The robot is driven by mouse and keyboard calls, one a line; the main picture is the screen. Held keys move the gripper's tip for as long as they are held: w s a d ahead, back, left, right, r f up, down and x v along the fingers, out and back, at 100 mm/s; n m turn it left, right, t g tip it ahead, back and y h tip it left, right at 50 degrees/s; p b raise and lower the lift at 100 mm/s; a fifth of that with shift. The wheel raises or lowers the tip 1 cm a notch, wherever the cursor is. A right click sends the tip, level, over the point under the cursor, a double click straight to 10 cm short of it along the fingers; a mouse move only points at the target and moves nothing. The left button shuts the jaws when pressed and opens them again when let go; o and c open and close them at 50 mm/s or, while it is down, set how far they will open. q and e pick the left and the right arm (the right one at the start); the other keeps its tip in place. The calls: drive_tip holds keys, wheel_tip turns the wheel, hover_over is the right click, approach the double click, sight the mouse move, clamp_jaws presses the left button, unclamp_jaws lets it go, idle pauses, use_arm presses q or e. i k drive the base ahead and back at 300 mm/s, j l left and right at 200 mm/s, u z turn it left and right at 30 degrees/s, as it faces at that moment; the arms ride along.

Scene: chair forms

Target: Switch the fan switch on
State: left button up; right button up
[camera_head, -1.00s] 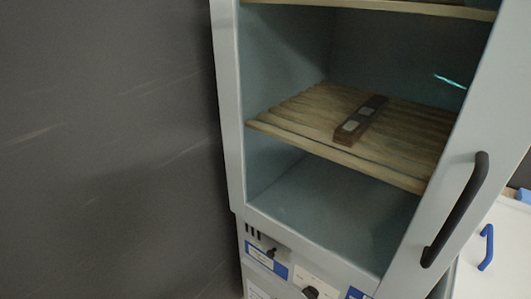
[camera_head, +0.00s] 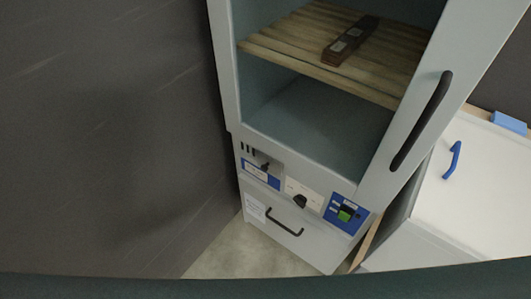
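A grey cabinet (camera_head: 222,75) has a control strip below its glass-fronted compartment. On the strip's left is a small black toggle (camera_head: 265,166) above a blue and white label. In the middle is a black knob (camera_head: 299,201) on a white plate. On the right is a green switch (camera_head: 346,214) in a blue panel. The labels are too small to read, so I cannot tell which control is the fan switch. Neither of my grippers is in view.
A drawer front with a black handle (camera_head: 283,222) is under the strip. The cabinet door has a long black handle (camera_head: 421,120). A dark wooden piece (camera_head: 350,40) lies on the slatted shelf (camera_head: 290,50). A dark wall (camera_head: 100,130) stands left; a white unit (camera_head: 475,185) stands right.

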sight(343, 216)
drive_tip(key=l+z, duration=0.15)
drive_tip(key=z, duration=0.25)
drive_tip(key=l+z, duration=0.15)
drive_tip(key=z, duration=0.2)
